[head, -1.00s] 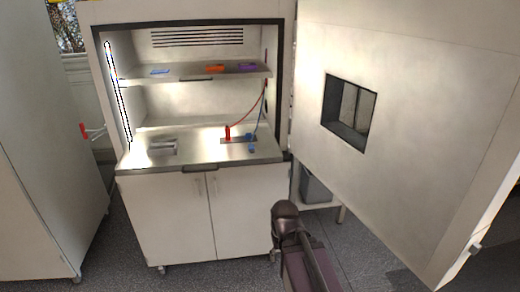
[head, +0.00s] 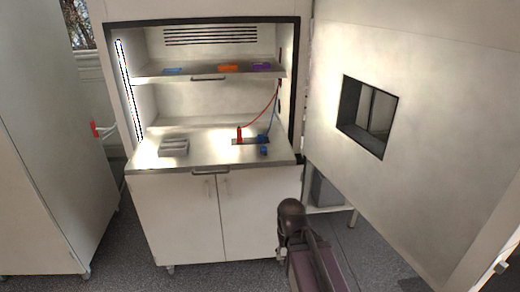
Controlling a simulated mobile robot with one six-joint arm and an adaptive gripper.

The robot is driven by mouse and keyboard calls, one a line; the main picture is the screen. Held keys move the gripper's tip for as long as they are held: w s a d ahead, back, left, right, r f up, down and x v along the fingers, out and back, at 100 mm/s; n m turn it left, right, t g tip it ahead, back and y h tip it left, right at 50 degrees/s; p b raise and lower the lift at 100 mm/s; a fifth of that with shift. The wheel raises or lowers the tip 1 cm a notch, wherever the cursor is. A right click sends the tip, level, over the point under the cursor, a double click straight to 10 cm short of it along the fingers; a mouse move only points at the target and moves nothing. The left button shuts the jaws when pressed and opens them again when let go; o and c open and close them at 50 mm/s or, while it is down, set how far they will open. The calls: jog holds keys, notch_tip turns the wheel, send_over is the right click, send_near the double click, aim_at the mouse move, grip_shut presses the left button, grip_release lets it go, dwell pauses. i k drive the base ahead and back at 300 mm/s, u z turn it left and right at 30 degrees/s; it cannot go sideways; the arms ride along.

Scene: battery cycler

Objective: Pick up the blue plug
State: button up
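Two small blue parts show at the right of the metal work surface inside the open cabinet. One (head: 262,138) is at the foot of a thin blue cable, by a dark strip. The other (head: 263,151) is a little nearer the front edge. They are too small to tell which is the blue plug. A red plug (head: 239,135) stands upright to their left, with a red cable running up to the right wall. My dark arm shows at the bottom, outside the cabinet. My gripper cannot be made out.
A grey metal tray (head: 174,147) sits on the left of the work surface (head: 205,158). A shelf (head: 150,78) above holds blue, orange and purple items. The large open door (head: 420,180) stands at the right. A tall cabinet (head: 50,150) stands at the left.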

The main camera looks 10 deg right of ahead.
aim_at(263, 150)
jog(key=i, duration=0.85)
jog(key=z, duration=0.05)
